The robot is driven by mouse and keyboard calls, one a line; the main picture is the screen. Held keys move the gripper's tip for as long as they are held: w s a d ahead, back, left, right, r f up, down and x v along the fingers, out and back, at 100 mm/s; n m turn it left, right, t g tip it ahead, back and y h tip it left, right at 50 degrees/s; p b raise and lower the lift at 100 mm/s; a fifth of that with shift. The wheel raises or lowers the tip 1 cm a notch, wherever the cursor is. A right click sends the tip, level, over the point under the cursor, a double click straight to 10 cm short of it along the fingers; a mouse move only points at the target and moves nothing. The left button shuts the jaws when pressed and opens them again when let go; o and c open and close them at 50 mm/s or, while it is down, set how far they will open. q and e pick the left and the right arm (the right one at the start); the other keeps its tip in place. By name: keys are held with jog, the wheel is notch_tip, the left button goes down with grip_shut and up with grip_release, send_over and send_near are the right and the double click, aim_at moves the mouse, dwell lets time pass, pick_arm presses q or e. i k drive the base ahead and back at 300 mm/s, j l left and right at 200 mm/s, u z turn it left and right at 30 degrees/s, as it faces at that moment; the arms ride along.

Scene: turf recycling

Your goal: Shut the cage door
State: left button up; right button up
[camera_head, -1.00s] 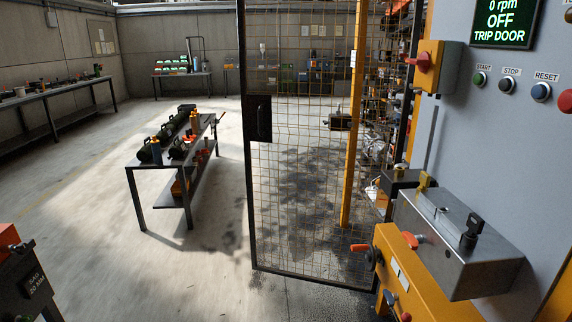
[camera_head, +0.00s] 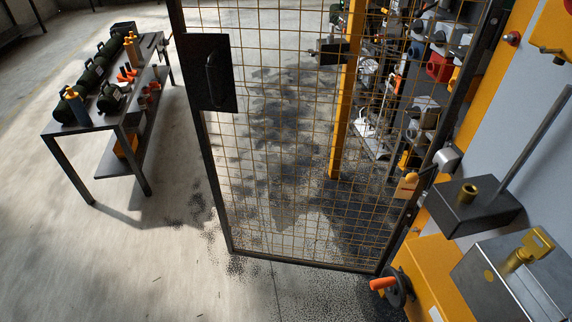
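The cage door (camera_head: 290,170) is a dark-framed panel of yellow wire mesh in the middle of the head view. It stands swung out over the floor, with its free edge at the left and its other edge by the machine at the right. A black plate with a handle (camera_head: 212,72) sits on its left edge. A yellow post (camera_head: 346,110) and a latch-like box (camera_head: 330,50) show through the mesh. Neither of my grippers is in view.
A grey machine with a yellow base (camera_head: 440,270) stands at the right, with an orange-handled wheel (camera_head: 392,285) and a metal box with a brass key (camera_head: 525,250). A workbench (camera_head: 95,125) with green cylinders stands at the left.

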aim_at(205, 59)
jog(key=i+j+z, duration=0.1)
jog(key=i+z, duration=0.15)
jog(key=i, duration=0.15)
jog(key=i+j+z, duration=0.25)
jog(key=i, duration=0.2)
